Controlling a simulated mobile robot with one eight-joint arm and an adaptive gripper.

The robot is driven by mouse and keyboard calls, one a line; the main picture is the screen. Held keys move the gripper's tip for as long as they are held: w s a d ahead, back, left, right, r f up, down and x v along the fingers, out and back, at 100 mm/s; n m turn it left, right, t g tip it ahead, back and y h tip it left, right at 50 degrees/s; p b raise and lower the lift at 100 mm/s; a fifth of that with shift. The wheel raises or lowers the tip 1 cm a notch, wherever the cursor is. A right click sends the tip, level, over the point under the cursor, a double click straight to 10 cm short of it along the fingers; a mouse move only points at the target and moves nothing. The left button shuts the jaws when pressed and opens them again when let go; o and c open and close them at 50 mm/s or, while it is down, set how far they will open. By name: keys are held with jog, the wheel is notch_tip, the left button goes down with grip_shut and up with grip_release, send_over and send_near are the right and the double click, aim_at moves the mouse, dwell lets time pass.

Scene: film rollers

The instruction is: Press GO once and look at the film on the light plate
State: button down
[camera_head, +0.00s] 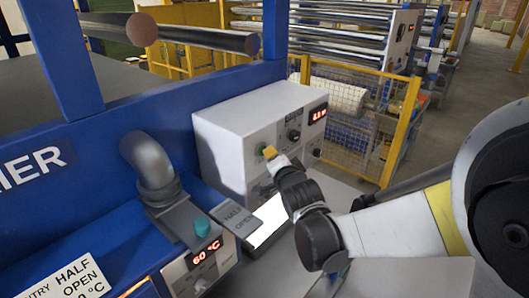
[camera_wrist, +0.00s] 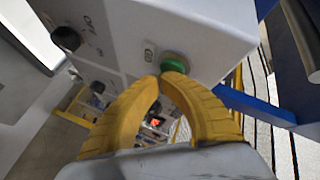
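The white control box (camera_head: 225,150) carries a green button (camera_head: 261,148), which also shows in the wrist view (camera_wrist: 175,62). A small label beside the button is too small to read. My gripper (camera_head: 270,153) has its yellow fingertips at the button. In the wrist view my gripper (camera_wrist: 165,77) is shut, with its tips together and nothing seen between them. The tips overlap the button's lower edge; I cannot tell whether they press it. A bright white light plate (camera_head: 268,225) lies below the box, partly hidden by my arm. I cannot make out any film on it.
A heater box (camera_head: 200,262) reads 60 °C. A red display (camera_head: 319,114) is on the control box. A yellow mesh fence (camera_head: 350,120) stands behind.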

dwell(0.5)
jog(key=shift+s+d, duration=0.5)
jog(key=shift+d, duration=0.1)
jog(key=shift+s+d, duration=0.8)
jog(key=shift+d, duration=0.2)
jog(key=shift+s+d, duration=0.75)
jog(key=shift+d, duration=0.25)
jog(key=shift+b, duration=0.3)
jog(key=s+d+f+n+g+h+b, duration=0.1)
jog(key=s+d+f+n+g+b, duration=0.1)
jog(key=s+d+f+b, duration=0.3)
jog(key=s+d+f+n+g+h+b, duration=0.1)
jog(key=s+d+f+n+g+b, duration=0.2)
jog(key=s+f+b, duration=0.4)
jog(key=s+d+f+n+g+h+b, duration=0.2)
jog(key=s+d+f+b, duration=0.5)
jog(key=s+f, duration=0.4)
jog(key=s+d+n+g, duration=0.1)
jog(key=s+n, duration=0.1)
jog(key=s, duration=0.1)
jog(key=shift+s+f, duration=0.15)
jog(key=shift+s, duration=0.2)
dwell(1.6)
